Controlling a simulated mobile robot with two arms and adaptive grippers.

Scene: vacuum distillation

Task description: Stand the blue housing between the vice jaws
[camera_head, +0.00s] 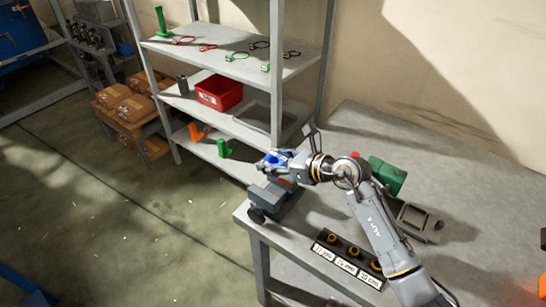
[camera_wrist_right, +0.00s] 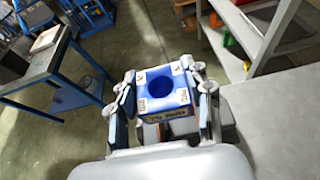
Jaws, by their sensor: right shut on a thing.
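The blue housing (camera_head: 271,159) is a blue block with a round hole in its top face; it also shows large in the right wrist view (camera_wrist_right: 181,98). My right gripper (camera_head: 278,160) is shut on it, with one finger on each side in the right wrist view (camera_wrist_right: 164,98). The grey vice (camera_head: 268,198) stands at the left corner of the workbench, under the gripper. The housing is at or just above the vice; the gripper hides the jaws, so I cannot tell whether the housing is between them. My left gripper is not in view.
The workbench (camera_head: 460,215) carries a black holder (camera_head: 345,254) with several brass-coloured rings and labels, a green machine (camera_head: 387,177) and a grey block (camera_head: 417,222). A shelf rack (camera_head: 225,62) with a red bin (camera_head: 219,92) stands behind the vice.

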